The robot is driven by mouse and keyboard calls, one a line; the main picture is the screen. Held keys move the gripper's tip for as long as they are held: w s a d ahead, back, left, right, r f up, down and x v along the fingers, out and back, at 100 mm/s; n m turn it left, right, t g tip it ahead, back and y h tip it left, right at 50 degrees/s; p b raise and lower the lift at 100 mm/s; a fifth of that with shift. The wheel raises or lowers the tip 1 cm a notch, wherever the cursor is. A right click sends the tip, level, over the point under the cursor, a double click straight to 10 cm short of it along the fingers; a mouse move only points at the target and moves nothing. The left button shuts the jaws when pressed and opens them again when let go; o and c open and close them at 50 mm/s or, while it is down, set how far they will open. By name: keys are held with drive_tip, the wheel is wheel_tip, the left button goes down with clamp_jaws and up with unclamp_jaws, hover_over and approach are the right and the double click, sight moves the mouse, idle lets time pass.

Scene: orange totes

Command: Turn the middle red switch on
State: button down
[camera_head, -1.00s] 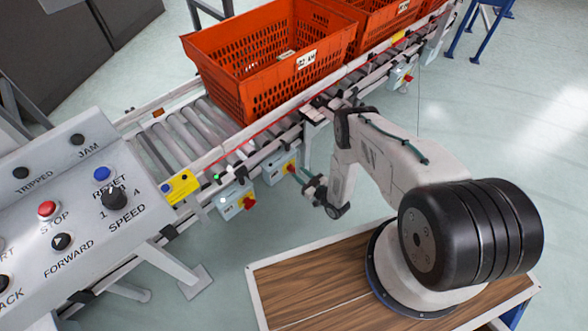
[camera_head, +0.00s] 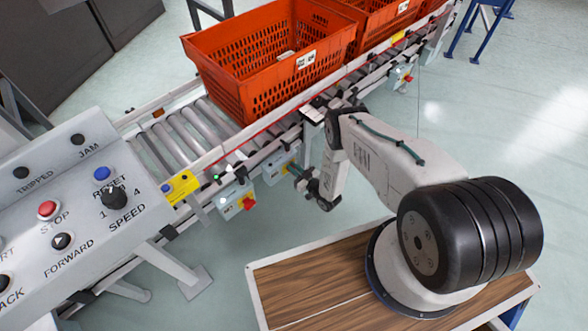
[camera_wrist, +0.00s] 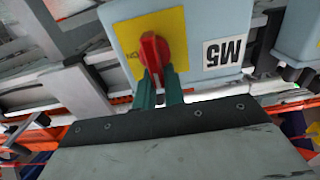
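The middle red switch (camera_wrist: 152,48) sits on a yellow plate on a light blue box (camera_wrist: 205,32) marked M5, seen upside down in the wrist view. My gripper (camera_wrist: 160,75) has two teal fingers just at the switch, a narrow gap between them. The lower end of the red handle seems to lie between the fingertips; whether they press on it I cannot tell. In the head view my gripper (camera_head: 296,170) is at the front of the middle blue box (camera_head: 274,169) and hides its switch.
Another blue box with a red switch (camera_head: 249,202) is to the left, and a further one (camera_head: 408,79) is far right. The roller conveyor (camera_head: 190,135) carries orange totes (camera_head: 240,95) above them. A control panel (camera_head: 80,215) stands at the left.

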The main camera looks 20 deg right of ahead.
drive_tip(key=shift+s+d+f+m, duration=0.1)
drive_tip(key=shift+s+f+m, duration=0.05)
drive_tip(key=shift+f+m, duration=0.15)
drive_tip(key=shift+w+d+f+m, duration=0.15)
drive_tip(key=shift+f+m, duration=0.25)
drive_tip(key=shift+m, duration=2.45)
drive_tip(key=shift+d+f+m, duration=0.3)
drive_tip(key=shift+f+m, duration=0.15)
drive_tip(key=shift+m, duration=2.45)
drive_tip(key=shift+w+d+f+m, duration=0.15)
drive_tip(key=shift+f+m, duration=0.25)
drive_tip(key=shift+m, duration=2.45)
drive_tip(key=shift+s, duration=0.1)
drive_tip(key=c, duration=1.5)
unclamp_jaws()
drive_tip(key=shift+w+d+r, duration=0.15)
drive_tip(key=shift+w+d, duration=0.1)
drive_tip(key=shift+d, duration=0.05)
drive_tip(key=shift+s+d, duration=0.1)
